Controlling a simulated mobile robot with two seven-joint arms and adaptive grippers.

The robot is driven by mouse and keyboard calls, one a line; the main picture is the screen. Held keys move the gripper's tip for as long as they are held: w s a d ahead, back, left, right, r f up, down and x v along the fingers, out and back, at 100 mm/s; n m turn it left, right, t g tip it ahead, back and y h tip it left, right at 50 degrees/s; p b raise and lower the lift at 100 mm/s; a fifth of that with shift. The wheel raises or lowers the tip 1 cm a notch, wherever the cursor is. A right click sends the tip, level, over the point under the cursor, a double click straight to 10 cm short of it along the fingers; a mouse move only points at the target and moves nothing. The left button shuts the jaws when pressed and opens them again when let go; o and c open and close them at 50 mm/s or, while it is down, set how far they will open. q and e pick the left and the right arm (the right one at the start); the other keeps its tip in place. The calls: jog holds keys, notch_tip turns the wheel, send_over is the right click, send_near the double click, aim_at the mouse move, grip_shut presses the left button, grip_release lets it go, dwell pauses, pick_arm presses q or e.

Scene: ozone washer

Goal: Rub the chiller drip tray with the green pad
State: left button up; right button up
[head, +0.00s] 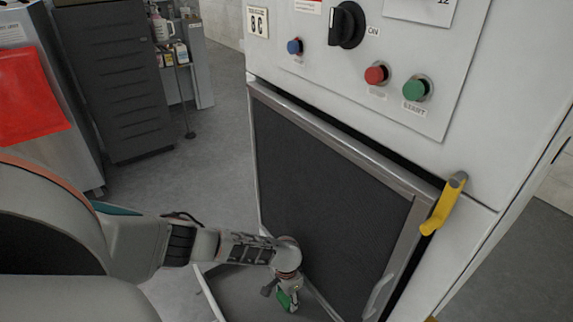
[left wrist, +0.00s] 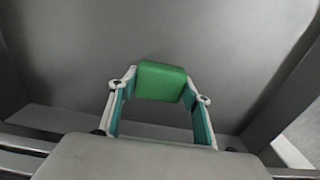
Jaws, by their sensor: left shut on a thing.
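The green pad (left wrist: 160,82) is a small block between the fingertips of my left gripper (left wrist: 158,88) in the left wrist view. My left gripper (head: 288,296) is shut on it. In the head view the pad (head: 284,301) shows at the bottom, low in front of the machine. The grey drip tray (head: 236,292) lies below the dark panel, with a pale raised rim on its left. The pad is over the tray's grey floor; I cannot tell whether it touches. My right gripper is not in view.
The white machine has a dark filter panel (head: 320,185) and a yellow handle (head: 444,204) on its right. Above are a black knob (head: 347,25) and red (head: 376,74), green (head: 417,89) and blue (head: 294,46) buttons. A dark drawer cabinet (head: 118,80) stands at the back left. Floor between is clear.

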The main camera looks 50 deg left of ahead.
aim_at(273, 312)
pick_arm(q)
jog(key=s, duration=0.2)
jog(key=s+f+p, duration=0.1)
jog(key=s+p, duration=0.1)
jog(key=s, duration=0.1)
jog(key=shift+s+a+f, duration=0.2)
jog(key=shift+s+f, duration=0.1)
jog(key=shift+f, duration=0.1)
jog(key=shift+s+a+r+p, duration=0.1)
jog(key=shift+s+r+p, duration=0.15)
jog(key=shift+s+p, duration=0.3)
jog(key=shift+s+a+r+p, duration=0.1)
jog(key=shift+s+r+p, duration=0.2)
jog(key=shift+s, duration=0.7)
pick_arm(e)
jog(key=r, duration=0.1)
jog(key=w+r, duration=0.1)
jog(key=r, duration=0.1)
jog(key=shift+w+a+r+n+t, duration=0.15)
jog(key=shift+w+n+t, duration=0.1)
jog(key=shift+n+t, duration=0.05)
pick_arm(q)
jog(key=shift+w+r, duration=0.1)
jog(key=shift+w, duration=0.05)
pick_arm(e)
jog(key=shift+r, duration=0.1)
